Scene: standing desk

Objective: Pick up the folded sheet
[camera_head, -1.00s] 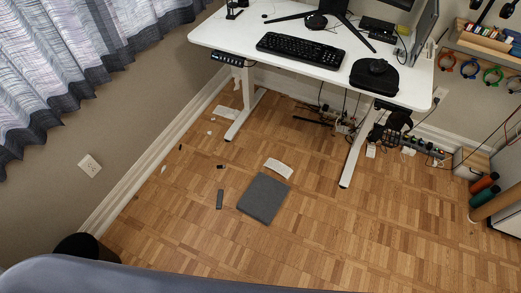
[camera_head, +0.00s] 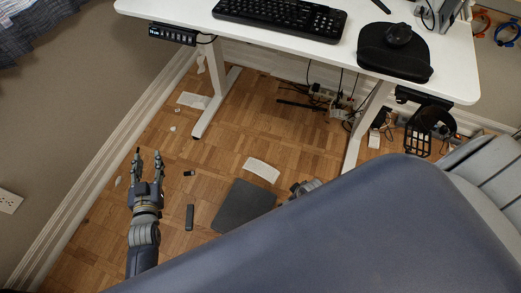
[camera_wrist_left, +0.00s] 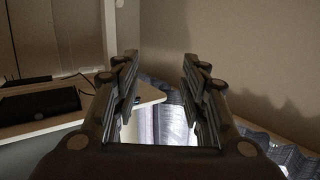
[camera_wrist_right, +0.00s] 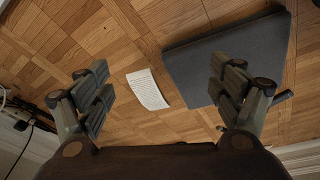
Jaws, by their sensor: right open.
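A white sheet with faint printed lines (camera_head: 261,169) lies on the wood floor, at the upper edge of a dark grey flat slab. It looks slightly curved in the right wrist view (camera_wrist_right: 148,89), where it shows between the open fingers, apart from them. My right gripper (camera_head: 303,187) is just right of the sheet, largely hidden by my own body in the head view; its open fingers show in the right wrist view (camera_wrist_right: 160,85). My left gripper (camera_head: 148,165) is open and empty, over the floor left of the sheet. Another white sheet (camera_head: 193,100) lies by the desk leg.
The dark grey slab (camera_head: 243,205) and a dark stick-like object (camera_head: 190,217) lie on the floor. A small black object (camera_head: 189,173) lies near my left gripper. The white desk (camera_head: 300,49) stands above, its legs on either side. Cables (camera_head: 345,105) hang at the back.

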